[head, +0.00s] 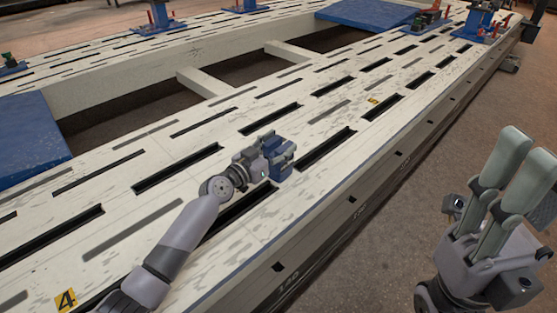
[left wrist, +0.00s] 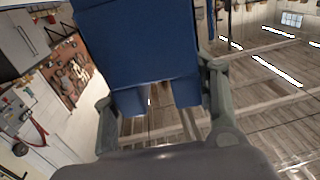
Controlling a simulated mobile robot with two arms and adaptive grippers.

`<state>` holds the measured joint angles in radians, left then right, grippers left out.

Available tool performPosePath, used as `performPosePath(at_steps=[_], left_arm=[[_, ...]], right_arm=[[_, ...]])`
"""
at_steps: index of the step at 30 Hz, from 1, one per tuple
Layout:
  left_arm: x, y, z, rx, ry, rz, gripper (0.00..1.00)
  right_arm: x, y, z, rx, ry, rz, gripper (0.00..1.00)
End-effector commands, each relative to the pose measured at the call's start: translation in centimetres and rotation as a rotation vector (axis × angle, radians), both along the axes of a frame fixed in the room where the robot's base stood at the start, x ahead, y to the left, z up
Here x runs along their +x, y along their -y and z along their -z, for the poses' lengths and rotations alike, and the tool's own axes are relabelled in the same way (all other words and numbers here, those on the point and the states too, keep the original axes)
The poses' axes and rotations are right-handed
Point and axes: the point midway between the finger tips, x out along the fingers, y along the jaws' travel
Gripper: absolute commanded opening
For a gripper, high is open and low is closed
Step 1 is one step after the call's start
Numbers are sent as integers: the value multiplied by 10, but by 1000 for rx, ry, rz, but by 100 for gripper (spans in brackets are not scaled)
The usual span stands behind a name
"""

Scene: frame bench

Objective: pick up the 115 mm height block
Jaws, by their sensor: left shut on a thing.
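The height block is a blue block (head: 281,163) at the middle of the bench in the head view. My left gripper (head: 268,153) is shut on it, and the gripper partly hides it. In the left wrist view the blue block (left wrist: 138,45) fills the upper middle, with a finger of my left gripper (left wrist: 160,100) on each side of it. I cannot tell whether the block touches the bench top. My right gripper (head: 510,165) is at the right edge of the head view, beyond the bench's side and over the floor; its two fingers point up, with no thing seen between them.
The white slotted frame bench (head: 330,175) runs from front left to back right. Blue plates (head: 28,140) lie at the left and far side (head: 370,14). Blue fixtures (head: 478,20) stand at the far end. The bench top around my left gripper is clear.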

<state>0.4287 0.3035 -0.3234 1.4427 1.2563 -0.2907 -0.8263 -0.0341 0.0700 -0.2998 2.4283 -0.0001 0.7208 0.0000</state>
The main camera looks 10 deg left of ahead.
Motion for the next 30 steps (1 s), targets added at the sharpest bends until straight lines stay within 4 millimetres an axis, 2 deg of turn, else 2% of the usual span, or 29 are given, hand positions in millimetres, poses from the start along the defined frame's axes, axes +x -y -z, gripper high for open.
performPosePath(at_steps=[11, 17, 23, 30], left_arm=[[1, 0, -5, -2, 7, -1, 0], [1, 0, -14, -4, 7, -1, 0], [1, -1, -38, -2, 10, -2, 0], [1, 0, -90, -3, 12, -1, 0]], right_arm=[[-2, 1, -3, 2, 10, -1, 38], [-3, 1, -6, 5, 7, -1, 38], [1, 2, 6, 5, -71, -3, 38], [-6, 5, 13, 13, -163, -9, 38]])
